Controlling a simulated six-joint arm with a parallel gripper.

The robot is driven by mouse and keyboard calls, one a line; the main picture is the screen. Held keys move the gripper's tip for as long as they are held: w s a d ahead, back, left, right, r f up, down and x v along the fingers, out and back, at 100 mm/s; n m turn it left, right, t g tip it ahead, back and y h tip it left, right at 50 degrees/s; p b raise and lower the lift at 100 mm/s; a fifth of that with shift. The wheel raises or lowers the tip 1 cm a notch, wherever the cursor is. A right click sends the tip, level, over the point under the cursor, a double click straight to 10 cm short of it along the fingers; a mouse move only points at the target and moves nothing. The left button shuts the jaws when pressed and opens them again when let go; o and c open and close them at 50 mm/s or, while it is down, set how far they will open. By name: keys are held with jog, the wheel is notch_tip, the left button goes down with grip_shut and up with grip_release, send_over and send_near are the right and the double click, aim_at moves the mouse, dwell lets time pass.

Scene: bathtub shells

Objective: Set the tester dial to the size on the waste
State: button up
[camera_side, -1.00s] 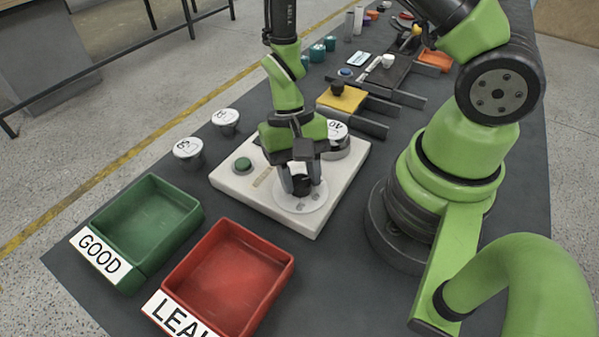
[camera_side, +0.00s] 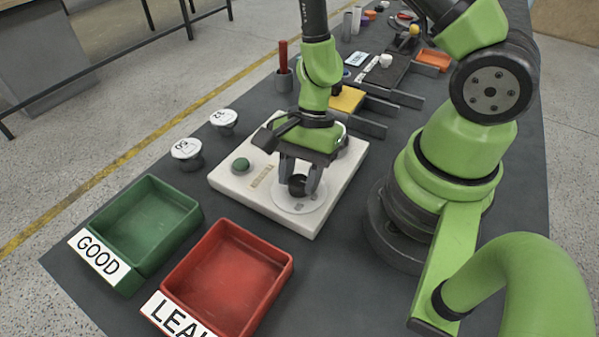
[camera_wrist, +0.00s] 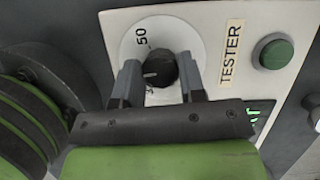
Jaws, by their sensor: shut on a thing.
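The white tester (camera_side: 237,183) lies flat on the dark table, with a green button (camera_side: 240,165) and a pale round dial plate. My gripper (camera_side: 300,188) points down over the dial and is shut on its black knob (camera_side: 298,184). In the wrist view the fingers (camera_wrist: 160,70) sit on either side of the knob (camera_wrist: 160,68). Its white mark points left, below the printed "50" on the dial plate (camera_wrist: 190,37). Another number below the mark is mostly hidden. The waste on the tester's far right is almost wholly hidden behind my gripper.
Two white-topped wastes (camera_side: 186,150) (camera_side: 223,119) stand left of the tester. A green GOOD tray (camera_side: 150,258) and a red LEAK tray (camera_side: 282,278) lie in front. A yellow block (camera_side: 347,99) and a grey cup with a red stick (camera_side: 284,79) stand behind.

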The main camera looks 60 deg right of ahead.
jog(key=shift+m, duration=0.5)
jog(key=o, duration=0.9)
jog(key=shift+v, duration=4.95)
jog(key=shift+s, duration=0.15)
